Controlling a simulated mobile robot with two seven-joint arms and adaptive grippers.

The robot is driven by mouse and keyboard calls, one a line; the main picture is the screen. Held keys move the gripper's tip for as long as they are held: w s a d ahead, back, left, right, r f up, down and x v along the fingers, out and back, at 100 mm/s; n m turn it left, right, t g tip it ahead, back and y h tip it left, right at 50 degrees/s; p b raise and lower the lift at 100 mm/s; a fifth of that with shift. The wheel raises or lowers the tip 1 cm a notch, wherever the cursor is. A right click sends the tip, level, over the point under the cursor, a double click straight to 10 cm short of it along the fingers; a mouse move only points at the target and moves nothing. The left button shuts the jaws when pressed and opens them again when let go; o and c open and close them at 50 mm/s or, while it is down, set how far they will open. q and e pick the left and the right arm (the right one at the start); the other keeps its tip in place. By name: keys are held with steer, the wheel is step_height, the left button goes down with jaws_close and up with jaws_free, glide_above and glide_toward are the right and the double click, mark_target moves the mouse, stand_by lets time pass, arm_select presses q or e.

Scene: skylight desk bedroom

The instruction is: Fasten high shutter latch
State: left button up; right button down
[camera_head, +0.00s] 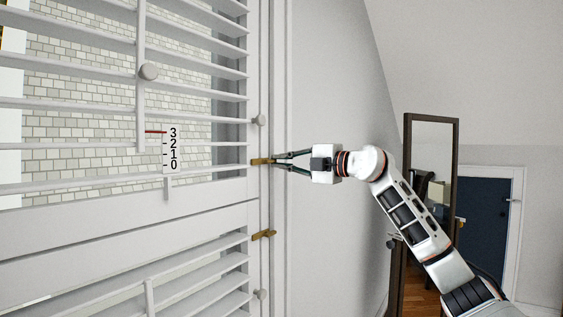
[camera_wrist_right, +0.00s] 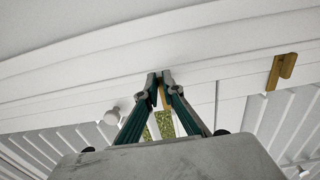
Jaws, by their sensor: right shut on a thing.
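The white louvred shutter (camera_head: 120,222) fills the left of the head view. The high latch (camera_head: 260,161), a small brass bar, lies roughly level at its right edge stile. My right gripper (camera_head: 275,161) reaches in from the right and is shut on the right end of this latch. In the right wrist view the fingertips (camera_wrist_right: 160,76) come together around a thin brass strip of the high latch (camera_wrist_right: 163,98), mostly hidden by the fingers. A lower brass latch (camera_head: 263,235) sits below, slightly tilted; it also shows in the right wrist view (camera_wrist_right: 281,70). My left gripper is out of view.
Small knobs (camera_head: 260,120) sit on the stile. A bare wall (camera_head: 335,90), a standing mirror (camera_head: 432,150) and a dark blue door (camera_head: 483,225) are to the right.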

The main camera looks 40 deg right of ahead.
stand_by(0.4)
steer(key=c, duration=2.2)
jaws_free()
steer(key=shift+d, duration=0.1)
steer(key=shift+v, duration=6.05)
